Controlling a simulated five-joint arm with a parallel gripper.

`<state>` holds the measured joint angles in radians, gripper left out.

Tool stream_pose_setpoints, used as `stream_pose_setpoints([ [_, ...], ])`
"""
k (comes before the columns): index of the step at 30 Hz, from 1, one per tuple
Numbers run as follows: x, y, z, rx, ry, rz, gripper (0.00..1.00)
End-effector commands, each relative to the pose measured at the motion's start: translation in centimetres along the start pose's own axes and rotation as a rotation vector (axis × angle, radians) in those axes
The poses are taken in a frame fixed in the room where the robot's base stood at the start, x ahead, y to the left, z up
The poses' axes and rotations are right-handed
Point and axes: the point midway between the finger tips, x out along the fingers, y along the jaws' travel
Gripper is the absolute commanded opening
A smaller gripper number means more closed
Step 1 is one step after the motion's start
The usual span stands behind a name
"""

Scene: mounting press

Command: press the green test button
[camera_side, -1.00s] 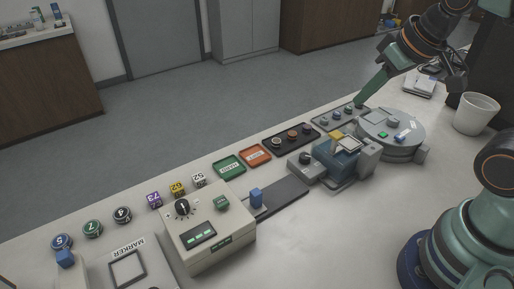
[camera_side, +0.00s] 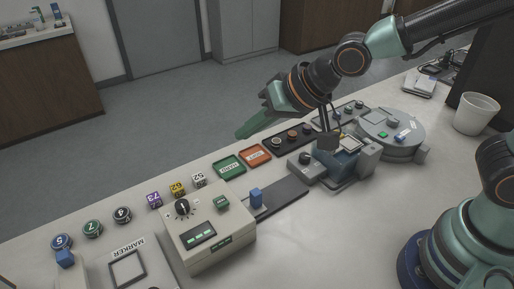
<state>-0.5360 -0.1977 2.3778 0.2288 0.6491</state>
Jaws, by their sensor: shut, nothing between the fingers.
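A small dark-green button (camera_side: 222,203) sits on the top face of a beige control box (camera_side: 210,228), right of a black dial (camera_side: 182,208). I cannot read its label. My gripper (camera_side: 242,134) is shut and empty, its green fingers pointing down and left. It is in the air up and to the right of the button in the picture, clear of the box. Nothing hides the button.
A blue-and-grey press (camera_side: 338,160) and a round grey unit (camera_side: 393,131) stand to the right. A green tray (camera_side: 229,165) and an orange tray (camera_side: 255,155) lie behind the box. A blue block (camera_side: 256,197) stands beside it.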

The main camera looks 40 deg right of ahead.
Motion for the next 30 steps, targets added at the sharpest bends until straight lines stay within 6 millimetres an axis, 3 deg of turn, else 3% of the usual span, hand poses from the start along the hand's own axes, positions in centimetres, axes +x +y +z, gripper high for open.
stream_pose_setpoints([
  [3,1.7,-2.9,1.8,0.031,-0.011,-0.060,0.00],
  [9,2.9,-5.2,3.2,0.067,-0.017,-0.112,0.00],
  [23,3.1,-5.3,3.4,0.073,-0.017,-0.117,0.00],
  [30,4.7,-4.4,4.5,0.073,-0.020,-0.114,0.00],
])
